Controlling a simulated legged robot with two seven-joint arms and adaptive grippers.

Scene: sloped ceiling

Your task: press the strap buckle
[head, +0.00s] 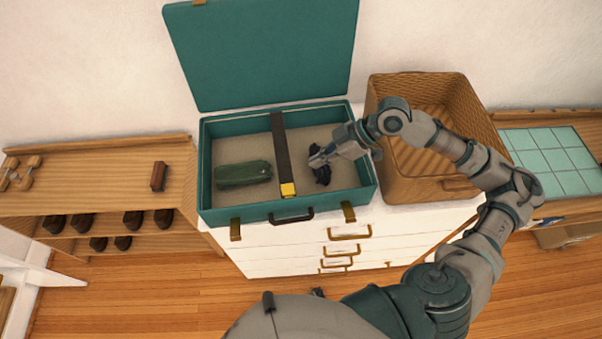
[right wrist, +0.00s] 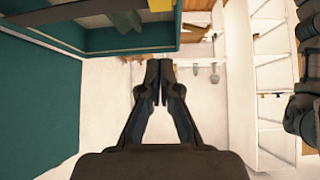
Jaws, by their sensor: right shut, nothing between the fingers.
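An open teal suitcase (head: 208,165) stands on a white chest of drawers. A dark strap (head: 279,140) runs across its inside from back to front. The yellow strap buckle (head: 288,190) sits at the strap's front end, by the front wall. It also shows at the top of the right wrist view (right wrist: 160,5), cut off by the edge. My right gripper (head: 317,160) is over the right half of the case, right of the strap and apart from the buckle. In the right wrist view its fingers (right wrist: 152,88) are together and empty. My left gripper is not seen.
A green rolled bundle (head: 243,174) lies in the case left of the strap. The raised lid (head: 262,50) stands behind. A wicker basket (head: 470,100) is close on the right, under my right arm. A wooden shelf (head: 110,180) with shoes is on the left.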

